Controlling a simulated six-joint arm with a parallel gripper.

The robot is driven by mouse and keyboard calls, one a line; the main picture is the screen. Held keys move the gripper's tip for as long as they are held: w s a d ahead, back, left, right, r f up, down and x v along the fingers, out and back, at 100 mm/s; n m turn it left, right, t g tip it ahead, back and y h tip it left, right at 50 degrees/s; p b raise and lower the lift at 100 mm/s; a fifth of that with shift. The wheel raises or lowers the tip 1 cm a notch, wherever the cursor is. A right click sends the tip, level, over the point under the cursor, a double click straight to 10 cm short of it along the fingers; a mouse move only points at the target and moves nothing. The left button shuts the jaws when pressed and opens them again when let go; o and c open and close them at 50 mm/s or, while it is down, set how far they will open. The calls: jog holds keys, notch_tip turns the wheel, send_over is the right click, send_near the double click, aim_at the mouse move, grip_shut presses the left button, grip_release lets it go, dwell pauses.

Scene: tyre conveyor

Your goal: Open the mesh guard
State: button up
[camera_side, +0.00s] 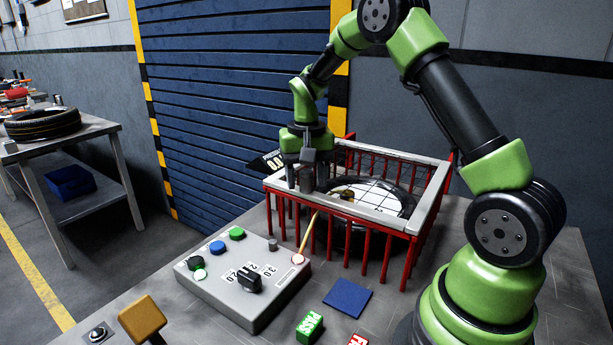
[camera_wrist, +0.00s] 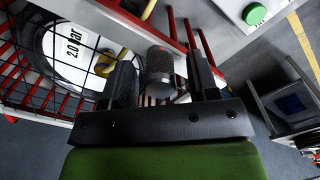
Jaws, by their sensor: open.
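The mesh guard (camera_side: 350,207) is a light grey frame with a dark wire mesh, lying flat over a cage of red bars (camera_side: 385,250). Its mesh also shows at the left of the wrist view (camera_wrist: 45,75). Under it sits a tyre (camera_side: 350,238) with a white centre; the wrist view shows "2.0 bar" there (camera_wrist: 73,45). My gripper (camera_side: 308,186) points down at the guard's left corner. Its fingers are apart, with a dark grey cylinder (camera_wrist: 159,66) between them. I cannot tell whether they touch it. The finger ends are partly hidden in the wrist view.
A grey control box (camera_side: 240,280) with coloured buttons and a black knob stands in front of the cage. A blue square (camera_side: 347,298) and a green PASS block (camera_side: 309,327) lie right of it. A yellow hose (camera_side: 307,235) runs from the box to the cage.

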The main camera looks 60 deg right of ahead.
aim_at(339, 166)
grip_shut()
jog(key=d, duration=1.4)
jog(key=shift+d, duration=0.15)
grip_release()
notch_tip(339, 166, up, 10)
dwell(0.5)
